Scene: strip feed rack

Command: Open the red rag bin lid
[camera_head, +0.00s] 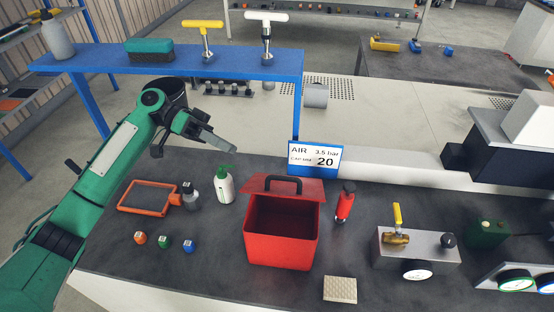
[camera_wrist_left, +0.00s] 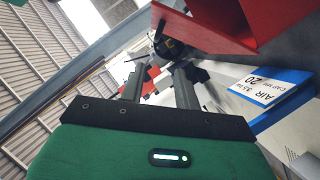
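The red rag bin (camera_head: 281,252) stands on the dark bench, its dark inside showing from the front. Its red lid (camera_head: 257,186), with a black handle (camera_head: 285,182), is raised at the rear of the bin. Part of the red bin or lid (camera_wrist_left: 215,22) shows at the top of the left wrist view. My left gripper (camera_head: 218,140) is above the bench, to the left of and behind the lid, apart from it. In the left wrist view its fingers (camera_wrist_left: 158,85) are apart with nothing clearly held between them. My right gripper is not in view.
A blue-edged AIR sign (camera_head: 315,159) stands behind the bin. A white-and-green spray bottle (camera_head: 224,184) is on its left, a red bottle (camera_head: 344,203) on its right. A beige pad (camera_head: 340,289) lies in front. A blue shelf (camera_head: 225,65) stands behind my left arm.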

